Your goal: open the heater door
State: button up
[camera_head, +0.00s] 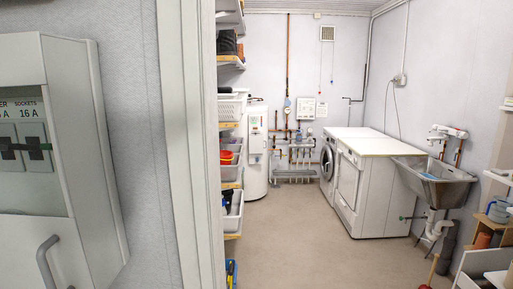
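A tall white rounded unit (256,165), which looks like the heater, stands against the back wall beyond the shelving. A narrow panel with a small dark display runs down its front. Its left side is partly hidden by the shelves. I cannot tell at this size where its door edge is or whether the door is open. My gripper is not in view.
A wall cabinet (75,150) with a grey handle is close at left, beside a pale door frame (187,150). Shelves with baskets (231,107) line the left side. Two white machines (375,183) and a metal sink (434,184) stand right. The middle floor (312,238) is clear.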

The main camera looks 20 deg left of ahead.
aim_at(255, 142)
jog(key=i+j+u, duration=0.1)
jog(key=i+u, duration=0.25)
jog(key=i, duration=2.5)
jog(key=i+u, duration=0.1)
jog(key=i, duration=1.9)
jog(key=i+u, duration=0.3)
jog(key=i, duration=0.2)
jog(key=i+l+u, duration=0.2)
jog(key=i+u, duration=0.15)
jog(key=i+l+u, duration=0.3)
jog(key=i, duration=0.25)
jog(key=i+l+u, duration=0.3)
jog(key=i+l, duration=0.25)
jog(key=i, duration=0.25)
jog(key=u, duration=0.05)
